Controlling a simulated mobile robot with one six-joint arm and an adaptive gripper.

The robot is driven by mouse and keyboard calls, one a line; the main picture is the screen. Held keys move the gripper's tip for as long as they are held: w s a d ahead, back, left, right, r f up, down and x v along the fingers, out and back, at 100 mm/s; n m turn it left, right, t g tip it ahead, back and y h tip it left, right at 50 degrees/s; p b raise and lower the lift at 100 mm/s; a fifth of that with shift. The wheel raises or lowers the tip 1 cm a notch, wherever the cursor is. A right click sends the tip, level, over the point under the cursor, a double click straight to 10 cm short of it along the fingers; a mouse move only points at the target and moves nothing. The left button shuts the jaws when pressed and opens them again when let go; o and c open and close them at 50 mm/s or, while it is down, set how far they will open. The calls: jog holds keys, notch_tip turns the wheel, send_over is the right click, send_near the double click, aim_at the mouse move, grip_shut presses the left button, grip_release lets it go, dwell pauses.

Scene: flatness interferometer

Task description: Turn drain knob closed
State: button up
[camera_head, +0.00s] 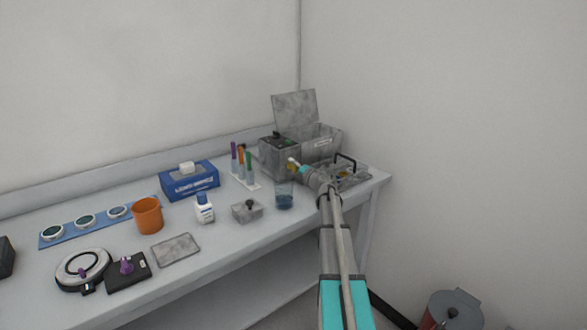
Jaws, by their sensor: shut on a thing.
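A grey bath unit (327,138) with a raised lid (296,112) and a dark control top (277,139) stands at the back right corner of the table. My arm reaches over the table's right part. My gripper (293,165) is at the lower front of the unit, shut on a small yellowish part there, which looks like the drain knob (291,169). The gripper and wrist hide most of the knob, so its turn position cannot be read.
A blue-filled beaker (284,196) stands just left of my wrist. A wire-handled rack (350,174) is close on the right. Colored tubes (241,160), a lidded grey box (247,211) and a white bottle (204,208) stand further left. A wall is at the right.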

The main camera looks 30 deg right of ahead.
jog(key=shift+m, duration=1)
jog(key=o, duration=1.1)
jog(key=shift+s, duration=0.1)
jog(key=s, duration=0.7)
jog(key=s+d, duration=0.1)
jog(key=s, duration=0.3)
jog(key=shift+s, duration=0.35)
